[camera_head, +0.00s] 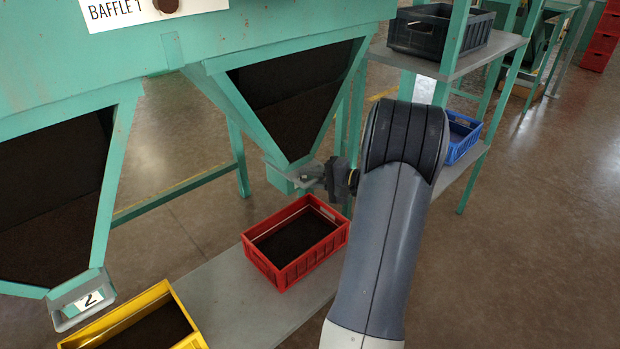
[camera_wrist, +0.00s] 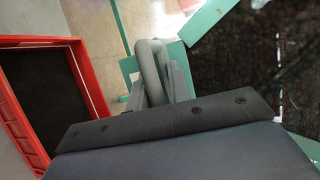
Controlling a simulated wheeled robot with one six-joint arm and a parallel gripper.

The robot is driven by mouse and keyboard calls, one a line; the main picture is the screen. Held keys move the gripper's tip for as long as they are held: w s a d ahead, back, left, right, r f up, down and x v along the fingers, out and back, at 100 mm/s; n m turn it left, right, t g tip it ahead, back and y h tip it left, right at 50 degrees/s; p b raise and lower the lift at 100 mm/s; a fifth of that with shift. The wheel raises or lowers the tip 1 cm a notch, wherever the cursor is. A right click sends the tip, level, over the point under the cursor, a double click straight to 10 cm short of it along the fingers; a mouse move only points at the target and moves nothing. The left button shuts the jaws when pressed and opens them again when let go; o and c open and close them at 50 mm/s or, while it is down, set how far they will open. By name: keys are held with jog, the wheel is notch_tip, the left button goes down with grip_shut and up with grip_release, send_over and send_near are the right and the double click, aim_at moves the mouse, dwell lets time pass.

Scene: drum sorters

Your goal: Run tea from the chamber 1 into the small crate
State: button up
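The chamber with dark contents (camera_head: 288,98) narrows to a spout (camera_head: 290,180) at the centre of the head view; its own number is not visible. My gripper (camera_head: 326,177) is at this spout. In the wrist view, my gripper's fingers (camera_wrist: 156,85) sit close on both sides of a grey looped handle (camera_wrist: 150,58) and appear shut on it. A red crate (camera_head: 318,262) stands on the bench below and in front of the spout; it also shows at the left of the wrist view (camera_wrist: 88,85). Its inside is dark; I cannot tell whether that is tea or bare floor.
A second chamber's spout, labelled 2 (camera_head: 88,300), is at left above a yellow crate (camera_head: 190,322). A black crate (camera_head: 438,40) and a blue crate (camera_head: 462,145) stand on shelves at right. A BAFFLE 1 sign (camera_head: 118,8) is above. The grey bench (camera_head: 222,295) is bare between the red and yellow crates.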

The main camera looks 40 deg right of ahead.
jog(key=shift+s+f, duration=0.1)
jog(key=shift+f, duration=0.1)
grip_shut()
jog(key=shift+s+f, duration=0.1)
jog(key=shift+f, duration=0.05)
jog(key=s+b, duration=0.1)
jog(key=s, duration=0.3)
jog(key=shift+d, duration=0.1)
jog(key=shift+o, duration=1.4)
grip_release()
jog(key=shift+o, duration=1.1)
